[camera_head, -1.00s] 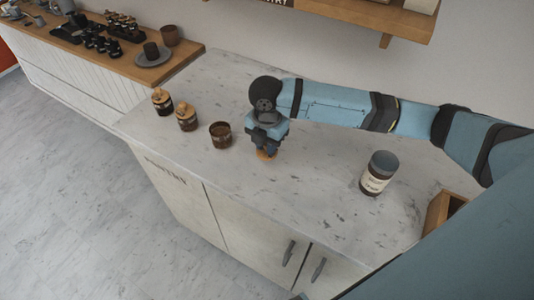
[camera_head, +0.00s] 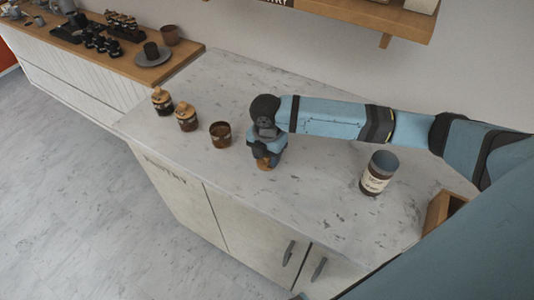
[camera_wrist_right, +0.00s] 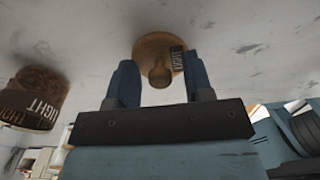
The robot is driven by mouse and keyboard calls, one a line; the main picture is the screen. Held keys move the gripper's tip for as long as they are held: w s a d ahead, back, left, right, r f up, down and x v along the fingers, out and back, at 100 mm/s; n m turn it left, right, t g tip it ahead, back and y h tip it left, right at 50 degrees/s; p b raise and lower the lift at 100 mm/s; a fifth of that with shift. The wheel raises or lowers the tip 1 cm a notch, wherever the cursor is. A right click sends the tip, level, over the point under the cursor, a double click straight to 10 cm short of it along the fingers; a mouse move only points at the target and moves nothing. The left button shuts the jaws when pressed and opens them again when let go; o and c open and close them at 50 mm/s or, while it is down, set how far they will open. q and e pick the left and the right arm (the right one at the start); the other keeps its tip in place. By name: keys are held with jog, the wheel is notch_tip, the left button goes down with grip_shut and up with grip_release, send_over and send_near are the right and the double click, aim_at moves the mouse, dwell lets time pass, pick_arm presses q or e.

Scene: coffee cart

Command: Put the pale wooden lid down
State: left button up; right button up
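The pale wooden lid (camera_wrist_right: 160,50) is round, with a knob and a dark "LIGHT" label. In the head view the lid (camera_head: 264,165) shows just under my right gripper (camera_head: 266,156), at the counter surface. In the wrist view my right gripper (camera_wrist_right: 161,85) has its two blue fingers apart, one on each side of the knob, with gaps between. It is open. The lid appears to rest flat on the counter; its underside is hidden. An open jar of dark contents (camera_head: 220,135) stands left of the gripper; this jar (camera_wrist_right: 33,98) also shows in the wrist view. My left gripper is not in view.
Two lidded jars, one nearer (camera_head: 187,118) and one farther (camera_head: 162,102), stand at the counter's left end. A larger labelled jar (camera_head: 378,173) stands to the right, beside a wooden box (camera_head: 437,213). The marble counter (camera_head: 310,210) is clear in front of the gripper.

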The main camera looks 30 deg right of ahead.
notch_tip(320, 180, up, 12)
jog(key=shift+r, duration=0.15)
dwell(0.5)
dwell(0.3)
